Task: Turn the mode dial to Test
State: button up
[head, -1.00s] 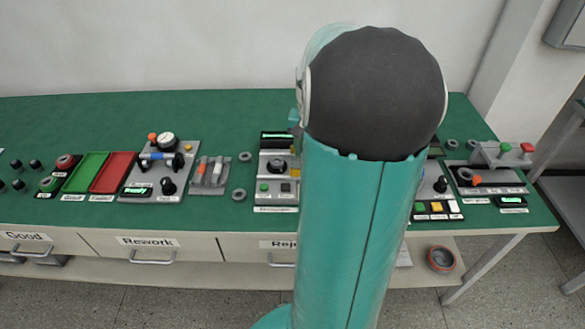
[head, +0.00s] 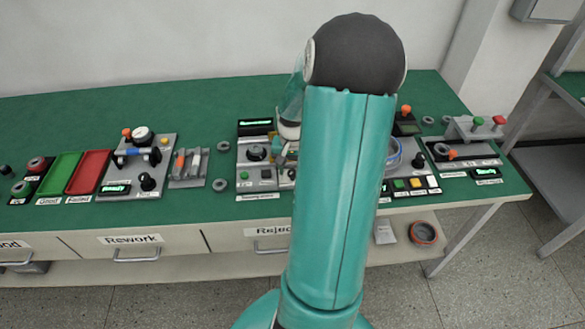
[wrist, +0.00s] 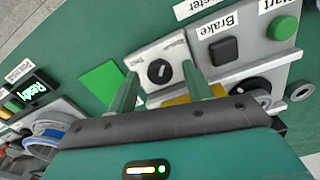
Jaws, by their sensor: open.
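The mode dial (wrist: 159,71) is a small black round knob with a pale mark, on a light silver plate (wrist: 150,53) in the wrist view. Small labels stand at the plate's left and upper right; the left one seems to read Test, the other is too small to read. My gripper (wrist: 160,74) is open, with one green finger on each side of the dial in the picture. I cannot tell whether the fingers touch it. In the head view my gripper (head: 284,152) is over the tester station, largely hidden behind my arm.
Close by are a black Brake button (wrist: 224,50), a green Start button (wrist: 283,28) and a larger black knob (wrist: 250,88), partly covered by my gripper. A green patch (wrist: 103,87) lies left of the plate. A lit Ready display (wrist: 35,90) and a blue-rimmed round part (wrist: 43,143) are further left.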

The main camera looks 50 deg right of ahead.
jog(key=shift+f, duration=0.1)
jog(key=c, duration=1)
jog(key=shift+o, duration=0.2)
jog(key=shift+n, duration=0.3)
jog(key=n, duration=0.2)
jog(key=shift+n, duration=0.3)
jog(key=n, duration=0.9)
jog(key=shift+n, duration=1.8)
